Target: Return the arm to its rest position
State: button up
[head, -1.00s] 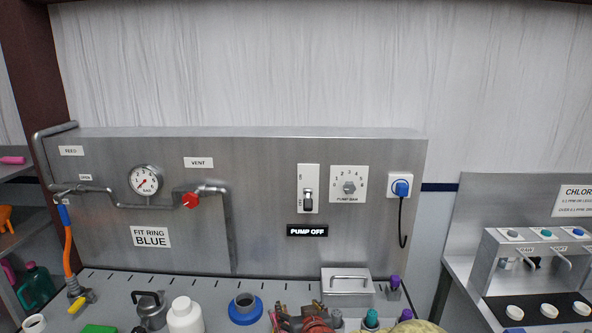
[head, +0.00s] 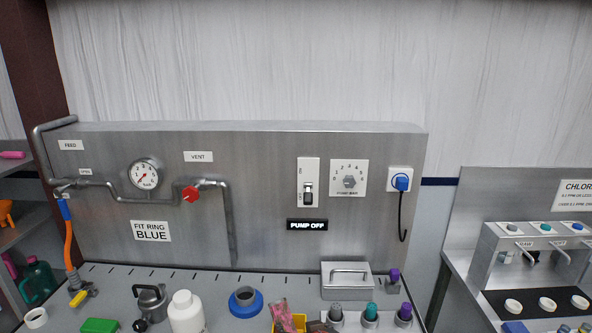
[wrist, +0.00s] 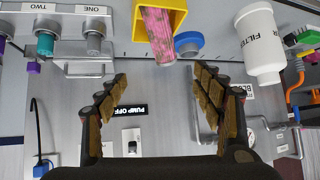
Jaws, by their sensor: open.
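My gripper (wrist: 160,85) shows in the wrist view with its two padded fingers spread wide. No object is held between them. The pump panel (head: 270,240) lies beyond the fingers, upside down in the wrist view. A yellow container (wrist: 176,18) with a pink, patterned object (wrist: 158,36) in it is at the top of that view, past the fingertips. The same pink object (head: 281,312) shows at the bottom edge of the head view. My gripper cannot be made out clearly in the head view.
An orange hose (head: 69,245) hangs at left. A chlorine test stand (head: 535,255) is at right.

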jog(key=s+d+f+g+b, duration=0.1)
jog(key=s+d+g, duration=0.2)
jog(key=s, duration=0.4)
jog(key=s+d+f+g, duration=0.1)
jog(key=s+d+g, duration=0.1)
jog(key=s, duration=0.6)
jog(key=s+d+r+m+h+b, duration=0.1)
jog(key=s+d+r+b, duration=0.1)
jog(key=s+d+r, duration=0.2)
jog(key=s+d+r+m+h+b, duration=0.1)
jog(key=s+d+r+h+b, duration=0.1)
jog(key=s+d, duration=0.3)
jog(key=d+r, duration=0.1)
jog(key=d, duration=0.2)
jog(key=shift+s+d+r+m+t, duration=0.3)
jog(key=shift+s+d+r+t, duration=0.05)
jog(key=shift+r+t, duration=0.05)
jog(key=shift+c, duration=1.1)
